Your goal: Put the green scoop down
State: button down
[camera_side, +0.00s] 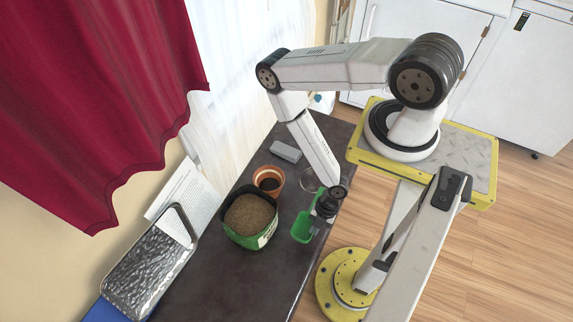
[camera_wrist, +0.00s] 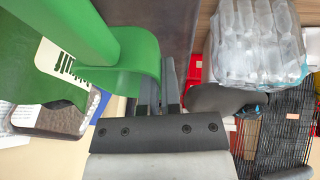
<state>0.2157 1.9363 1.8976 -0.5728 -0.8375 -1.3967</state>
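The green scoop (camera_side: 303,228) hangs at my gripper (camera_side: 326,206) in the side view, above the dark counter near its right edge. In the wrist view the scoop (camera_wrist: 135,55) shows as a curved green shape reaching to my fingers (camera_wrist: 168,88). The fingers are close together on its edge. The exact contact is partly hidden. The scoop's gap above the counter is hard to judge. A green bag (camera_side: 264,237) filled with brown soil stands open just left of the scoop. Its label shows in the wrist view (camera_wrist: 58,70).
A terracotta pot (camera_side: 268,180) stands behind the bag. A grey block (camera_side: 286,150) lies farther back, and a clear round item (camera_side: 309,181) sits behind my gripper. A shiny metallic tray (camera_side: 150,265) is at lower left. The front counter surface (camera_side: 240,285) is bare.

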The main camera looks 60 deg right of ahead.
send_over(309, 245)
jog(key=d, duration=0.1)
jog(key=shift+s+d+f, duration=0.1)
jog(key=shift+s+f, duration=0.05)
jog(key=shift+f, duration=0.95)
jog(key=shift+s+d+f, duration=0.1)
jog(key=shift+s+f, duration=0.05)
jog(key=shift+f, duration=0.95)
jog(key=shift+f, duration=0.15)
jog(key=shift+f, duration=1.65)
jog(key=shift+f, duration=0.1)
jog(key=c, duration=0.8)
grip_release()
jog(key=v, duration=1.2)
